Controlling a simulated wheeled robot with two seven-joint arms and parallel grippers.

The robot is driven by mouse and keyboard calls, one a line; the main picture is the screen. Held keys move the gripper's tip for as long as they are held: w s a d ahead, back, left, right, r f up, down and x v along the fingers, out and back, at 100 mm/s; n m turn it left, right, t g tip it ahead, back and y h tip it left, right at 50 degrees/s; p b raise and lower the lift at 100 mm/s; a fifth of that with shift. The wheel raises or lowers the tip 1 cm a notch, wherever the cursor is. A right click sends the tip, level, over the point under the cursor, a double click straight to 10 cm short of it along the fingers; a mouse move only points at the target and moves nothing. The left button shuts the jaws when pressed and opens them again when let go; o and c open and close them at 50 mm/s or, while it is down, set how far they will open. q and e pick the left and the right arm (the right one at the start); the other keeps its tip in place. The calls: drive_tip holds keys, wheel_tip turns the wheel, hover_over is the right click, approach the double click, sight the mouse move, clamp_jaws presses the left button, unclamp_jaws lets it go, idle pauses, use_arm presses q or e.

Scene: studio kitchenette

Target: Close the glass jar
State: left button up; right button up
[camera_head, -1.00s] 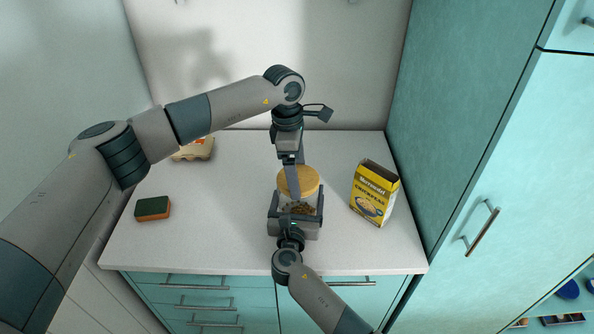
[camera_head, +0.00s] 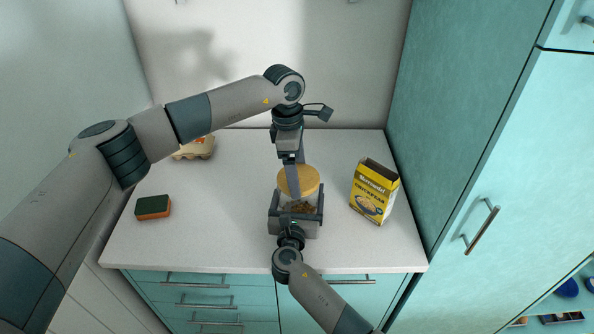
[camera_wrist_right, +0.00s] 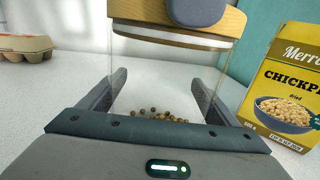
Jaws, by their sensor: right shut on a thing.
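The glass jar (camera_head: 285,206) stands on the worktop near its front edge, with chickpeas (camera_wrist_right: 150,115) at the bottom. Its round wooden lid (camera_head: 309,178) is at the jar's mouth, roughly level; I cannot tell whether it is fully seated. The lid (camera_wrist_right: 130,33) has a pale ring under it in the right wrist view. My right gripper (camera_head: 296,214) is shut on the jar body from the front, one finger on each side. My left gripper (camera_head: 293,190) comes down from above, a finger against the lid's near side. Its other finger is hidden, so its grip is unclear.
A yellow chickpea box (camera_head: 373,194) stands to the right of the jar. A green and orange sponge (camera_head: 153,208) lies at the left, and an egg carton (camera_head: 195,148) is at the back left. The worktop (camera_head: 225,215) is clear between sponge and jar.

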use_arm(q)
drive_tip(key=shift+a+f, duration=0.15)
drive_tip(key=shift+f, duration=0.2)
use_arm(e)
drive_tip(key=shift+a+r, duration=0.15)
use_arm(q)
drive_tip(key=shift+r, duration=0.15)
drive_tip(key=o, duration=1)
drive_tip(key=shift+w+r, duration=0.1)
use_arm(e)
drive_tip(key=shift+w, duration=0.1)
use_arm(q)
drive_tip(key=shift+r, duration=0.1)
wheel_tip(320, 180, up, 12)
drive_tip(key=a, duration=0.1)
drive_tip(key=shift+a, duration=0.15)
use_arm(e)
drive_tip(key=o, duration=1.5)
drive_tip(key=shift+f, duration=0.2)
drive_tip(key=shift+c, duration=0.2)
use_arm(q)
drive_tip(key=shift+w+f, duration=0.1)
drive_tip(key=shift+f, duration=0.1)
